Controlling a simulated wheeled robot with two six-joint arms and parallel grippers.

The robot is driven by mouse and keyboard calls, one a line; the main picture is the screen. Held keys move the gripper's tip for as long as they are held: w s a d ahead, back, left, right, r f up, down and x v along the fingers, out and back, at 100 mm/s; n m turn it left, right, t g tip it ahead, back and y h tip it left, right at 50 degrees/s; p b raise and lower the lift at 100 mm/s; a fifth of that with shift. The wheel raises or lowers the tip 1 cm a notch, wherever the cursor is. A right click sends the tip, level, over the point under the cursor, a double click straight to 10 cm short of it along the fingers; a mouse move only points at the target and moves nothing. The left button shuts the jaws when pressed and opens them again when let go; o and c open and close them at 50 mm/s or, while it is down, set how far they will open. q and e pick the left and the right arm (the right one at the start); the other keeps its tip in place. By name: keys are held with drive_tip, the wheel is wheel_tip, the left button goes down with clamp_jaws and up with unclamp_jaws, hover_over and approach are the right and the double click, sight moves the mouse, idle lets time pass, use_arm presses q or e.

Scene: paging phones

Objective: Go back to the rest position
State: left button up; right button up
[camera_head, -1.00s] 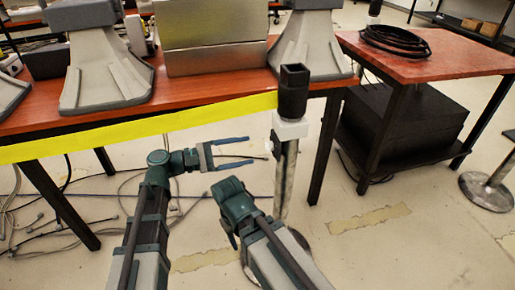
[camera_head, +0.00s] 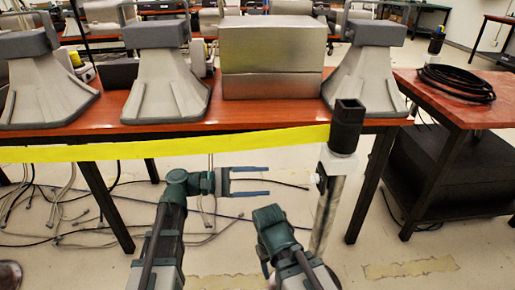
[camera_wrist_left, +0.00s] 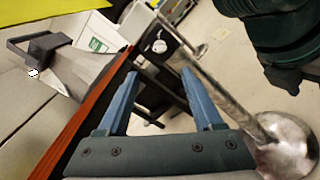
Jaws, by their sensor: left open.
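My left gripper (camera_head: 268,182) is in front of the table, below the yellow band. Its two fingers are apart with nothing between them. The left wrist view also shows its open fingers (camera_wrist_left: 160,95), with a metal post beyond and to their right. My right arm is at the bottom middle in the head view, bent at its dark green joint; its fingers cannot be made out.
A metal post (camera_head: 328,205) with a black square top stands right of my left gripper. A yellow band (camera_head: 160,148) runs along the front of the red-topped table (camera_head: 110,112). Grey stands and a metal box (camera_head: 272,55) stand on it. A side table (camera_head: 440,105) holds coiled black cable.

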use_arm(q)
drive_tip(key=s+a+f+m+y, duration=0.2)
drive_tip(key=f+y, duration=0.3)
drive_tip(key=f, duration=0.3)
drive_tip(key=s+a+f+m+y, duration=0.3)
drive_tip(key=f+y, duration=0.1)
drive_tip(key=f, duration=0.4)
drive_tip(key=s+a+f+m+y, duration=0.2)
drive_tip(key=a+f+y, duration=0.1)
drive_tip(key=a+y, duration=0.3)
drive_tip(key=s+a+f+m+y, duration=0.1)
drive_tip(key=a+f+m+y, duration=0.2)
drive_tip(key=a, duration=0.5)
drive_tip(key=s+d+r+m+y+p, duration=0.1)
drive_tip(key=s+d+m, duration=0.15)
drive_tip(key=d, duration=0.35)
drive_tip(key=s+d+r+m+p, duration=0.1)
drive_tip(key=s+d+r+p, duration=0.15)
drive_tip(key=d, duration=0.25)
wheel_tip(320, 180, up, 37)
drive_tip(key=p, duration=3.7)
drive_tip(key=shift+s+d+r+g, duration=0.15)
drive_tip(key=shift+s+d+g, duration=0.05)
drive_tip(key=shift+s+g, duration=0.25)
use_arm(e)
wheel_tip(320, 180, up, 41)
drive_tip(key=shift+f, duration=0.2)
